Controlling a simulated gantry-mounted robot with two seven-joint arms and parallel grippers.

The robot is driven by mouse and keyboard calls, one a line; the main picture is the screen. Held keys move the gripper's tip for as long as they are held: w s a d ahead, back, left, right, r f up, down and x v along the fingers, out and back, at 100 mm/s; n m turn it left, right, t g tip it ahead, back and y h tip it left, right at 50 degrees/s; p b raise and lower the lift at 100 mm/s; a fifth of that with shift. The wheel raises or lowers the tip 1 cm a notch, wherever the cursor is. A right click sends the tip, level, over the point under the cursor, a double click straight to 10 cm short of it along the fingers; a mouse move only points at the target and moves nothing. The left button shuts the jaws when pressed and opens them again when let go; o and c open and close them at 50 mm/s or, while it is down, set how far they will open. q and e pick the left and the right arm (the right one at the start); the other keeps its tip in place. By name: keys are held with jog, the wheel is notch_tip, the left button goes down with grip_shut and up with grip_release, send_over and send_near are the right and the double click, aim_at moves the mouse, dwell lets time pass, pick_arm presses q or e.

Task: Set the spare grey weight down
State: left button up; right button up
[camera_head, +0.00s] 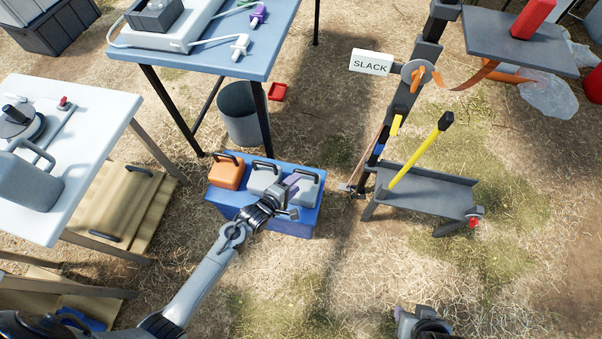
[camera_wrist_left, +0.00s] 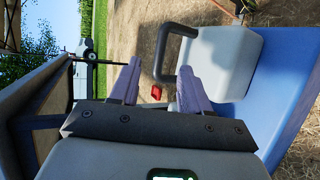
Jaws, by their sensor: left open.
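Two grey weights with dark handles stand on a blue stand (camera_head: 282,226): one in the middle (camera_head: 262,177) and one at the right end (camera_head: 307,190). My left gripper (camera_head: 296,185) is open at the right grey weight and partly covers it. In the left wrist view, a grey weight (camera_wrist_left: 230,62) rests on the blue surface (camera_wrist_left: 285,105), its dark handle (camera_wrist_left: 163,52) by the tips of my open left fingers (camera_wrist_left: 158,75). I cannot tell whether they touch. Part of my right gripper (camera_head: 420,320) shows at the bottom edge; its fingers are unclear.
An orange weight (camera_head: 226,173) stands at the stand's left end. A grey bin (camera_head: 241,112) and a blue-topped table (camera_head: 215,55) stand behind. A dark frame with a SLACK sign (camera_head: 371,63) and a yellow lever (camera_head: 415,155) stands to the right. The ground in front is clear.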

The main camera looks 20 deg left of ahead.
pick_arm(q)
jog(key=s+a+r+m+g+y, duration=0.1)
jog(key=s+r+m+g, duration=0.2)
jog(key=s+r+m, duration=0.2)
jog(key=s+a+r+m+g+y+p, duration=0.1)
jog(key=s+r+m+g, duration=0.2)
jog(key=s, duration=0.8)
jog(key=s+a+r+m+g+y, duration=0.1)
jog(key=s+r+m+g, duration=0.2)
jog(key=s+r+m, duration=0.4)
jog(key=s+m, duration=0.2)
jog(key=m, duration=0.1)
jog(key=shift+r+m+g, duration=0.2)
jog(key=shift+m+g, duration=0.1)
jog(key=shift+m, duration=0.1)
jog(key=shift+a+p, duration=0.1)
jog(key=shift+p, duration=0.2)
notch_tip(320, 180, up, 58)
jog(key=p, duration=5.7)
jog(key=shift+f, duration=0.25)
